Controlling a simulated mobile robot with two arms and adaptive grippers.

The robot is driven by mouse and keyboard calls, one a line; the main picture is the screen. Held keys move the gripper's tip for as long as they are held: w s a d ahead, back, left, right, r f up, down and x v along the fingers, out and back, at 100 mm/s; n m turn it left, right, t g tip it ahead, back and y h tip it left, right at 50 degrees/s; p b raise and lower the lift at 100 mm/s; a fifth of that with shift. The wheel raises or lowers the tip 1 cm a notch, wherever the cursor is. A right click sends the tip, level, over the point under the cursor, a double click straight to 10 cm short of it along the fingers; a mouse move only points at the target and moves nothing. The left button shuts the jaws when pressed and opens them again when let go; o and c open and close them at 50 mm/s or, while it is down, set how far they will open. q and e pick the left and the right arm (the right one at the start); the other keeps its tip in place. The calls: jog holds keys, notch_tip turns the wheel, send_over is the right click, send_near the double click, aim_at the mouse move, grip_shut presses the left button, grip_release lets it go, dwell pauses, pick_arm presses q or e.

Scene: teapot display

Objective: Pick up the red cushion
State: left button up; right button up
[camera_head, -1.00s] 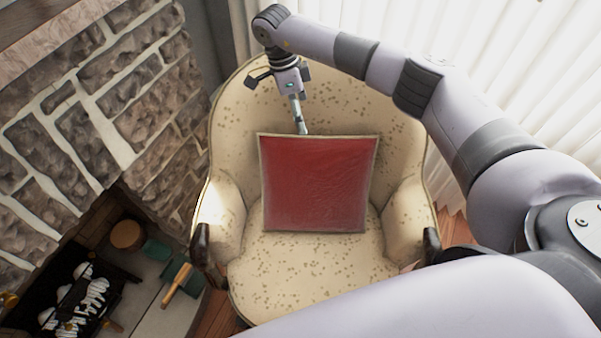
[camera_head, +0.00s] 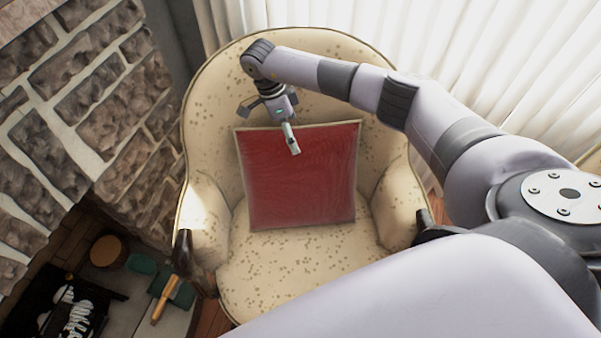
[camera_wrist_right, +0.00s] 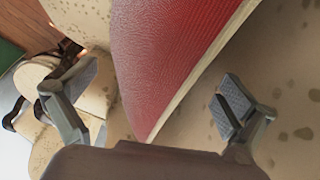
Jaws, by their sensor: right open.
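The red cushion (camera_head: 298,185) leans upright against the backrest of the speckled cream armchair (camera_head: 290,265), its lower edge on the seat. Its pale piping runs along the edge. My right gripper (camera_head: 291,138) is at the cushion's top edge, one finger showing in front of the red face. In the right wrist view the gripper (camera_wrist_right: 150,95) is open, with the cushion (camera_wrist_right: 165,60) between its spread fingers. Both fingers look apart from it there. The far finger is mostly hidden in the head view. My left gripper is not in view.
The chair's armrests (camera_head: 205,220) flank the cushion. White curtains (camera_head: 500,60) hang behind at the right.

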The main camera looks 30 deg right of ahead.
jog(key=b+x, duration=0.1)
jog(key=x, duration=0.4)
jog(key=shift+d+b, duration=0.15)
jog(key=shift+b, duration=0.2)
jog(key=shift+r, duration=0.1)
jog(key=shift+c, duration=0.6)
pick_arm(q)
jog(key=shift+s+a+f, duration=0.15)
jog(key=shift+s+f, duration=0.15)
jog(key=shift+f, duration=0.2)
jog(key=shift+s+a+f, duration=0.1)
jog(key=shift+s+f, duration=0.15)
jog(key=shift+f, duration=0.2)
pick_arm(e)
jog(key=c, duration=1.7)
